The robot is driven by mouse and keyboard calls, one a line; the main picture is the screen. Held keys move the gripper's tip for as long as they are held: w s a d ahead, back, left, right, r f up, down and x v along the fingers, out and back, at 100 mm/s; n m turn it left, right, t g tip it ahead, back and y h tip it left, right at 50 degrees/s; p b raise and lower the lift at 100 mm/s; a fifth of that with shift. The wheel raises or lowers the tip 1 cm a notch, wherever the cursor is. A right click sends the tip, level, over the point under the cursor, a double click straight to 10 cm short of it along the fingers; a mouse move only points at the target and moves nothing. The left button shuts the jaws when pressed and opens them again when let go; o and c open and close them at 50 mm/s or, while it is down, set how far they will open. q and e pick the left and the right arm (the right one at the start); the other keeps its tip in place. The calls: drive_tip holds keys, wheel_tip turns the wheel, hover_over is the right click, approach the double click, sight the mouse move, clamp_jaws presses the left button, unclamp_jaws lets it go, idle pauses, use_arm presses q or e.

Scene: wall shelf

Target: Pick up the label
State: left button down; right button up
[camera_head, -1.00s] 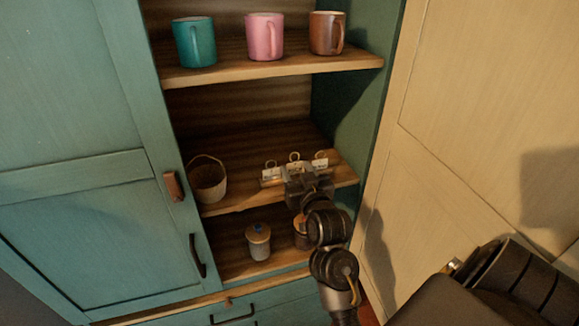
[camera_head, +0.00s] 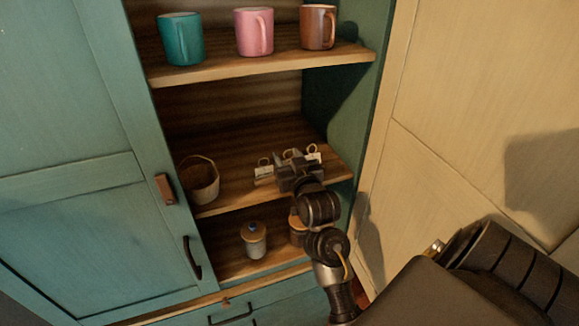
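Small white labels (camera_head: 263,171) with ring loops stand in a row on the middle shelf (camera_head: 232,197), at its right part. My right gripper (camera_head: 291,165) is right in front of them and hides much of the middle one. Its fingers point into the shelf at the labels. I cannot tell whether the fingers are apart or closed, or whether they touch a label. My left gripper is not in view.
A small basket (camera_head: 201,182) stands left on the middle shelf. Teal (camera_head: 181,40), pink (camera_head: 254,33) and brown mugs (camera_head: 318,27) stand on the shelf above. A lidded jar (camera_head: 254,240) and a partly hidden brown container (camera_head: 297,230) stand below.

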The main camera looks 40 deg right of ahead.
idle(0.3)
wheel_tip(320, 180, up, 10)
drive_tip(key=shift+w+f+b, duration=0.1)
drive_tip(key=shift+b, duration=0.4)
idle(0.7)
